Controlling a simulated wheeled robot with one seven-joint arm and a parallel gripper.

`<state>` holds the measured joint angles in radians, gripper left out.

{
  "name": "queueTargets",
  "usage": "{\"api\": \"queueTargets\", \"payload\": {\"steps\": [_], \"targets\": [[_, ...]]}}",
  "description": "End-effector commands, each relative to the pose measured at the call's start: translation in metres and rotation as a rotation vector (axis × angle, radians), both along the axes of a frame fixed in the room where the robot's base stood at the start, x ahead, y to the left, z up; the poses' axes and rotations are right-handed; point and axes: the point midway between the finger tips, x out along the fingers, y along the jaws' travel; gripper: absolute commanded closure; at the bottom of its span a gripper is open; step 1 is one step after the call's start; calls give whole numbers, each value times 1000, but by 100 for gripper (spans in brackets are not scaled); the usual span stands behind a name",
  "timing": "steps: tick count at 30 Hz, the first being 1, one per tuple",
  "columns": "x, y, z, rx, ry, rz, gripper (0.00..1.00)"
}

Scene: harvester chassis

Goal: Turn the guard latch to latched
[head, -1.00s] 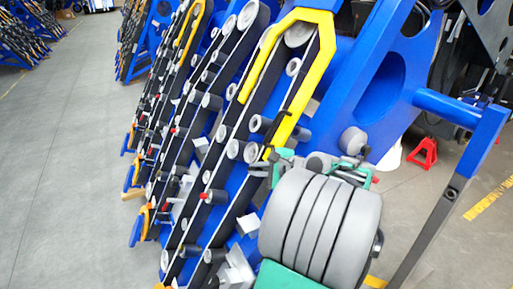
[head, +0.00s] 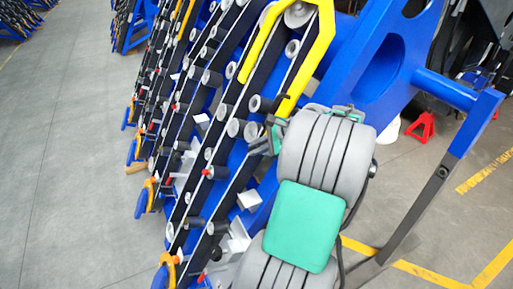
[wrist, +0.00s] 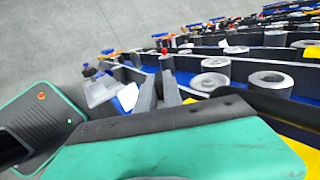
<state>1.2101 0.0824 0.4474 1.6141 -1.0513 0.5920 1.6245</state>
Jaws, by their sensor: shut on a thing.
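The yellow guard (head: 318,55) runs down over the upper rollers of the nearest blue frame in the head view, and a yellow edge also shows at the right of the wrist view (wrist: 304,151). My gripper (head: 268,137) is at the lower end of this guard, mostly hidden behind my grey arm links. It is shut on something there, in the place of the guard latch. The latch itself is covered by my gripper, and I cannot tell its angle.
Grey rollers (head: 233,128) and dark belts crowd the blue frame just left of my gripper. A blue side arm with a post (head: 478,130) stands at the right. A red stand (head: 421,126) is on the floor behind. Open grey floor (head: 70,170) lies at the left.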

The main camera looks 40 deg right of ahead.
Motion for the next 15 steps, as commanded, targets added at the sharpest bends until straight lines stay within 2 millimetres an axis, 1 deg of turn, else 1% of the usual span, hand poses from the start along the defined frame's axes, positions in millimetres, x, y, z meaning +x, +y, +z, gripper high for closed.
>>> {"api": "queueTargets", "payload": {"steps": [2, 3, 10, 11, 15], "targets": [[0, 0, 0, 0, 1, -1, 100], [0, 0, 0, 0, 1, -1, 88], [0, 0, 0, 0, -1, -1, 69], [0, 0, 0, 0, -1, -1, 67], [0, 0, 0, 0, -1, -1, 67]]}}
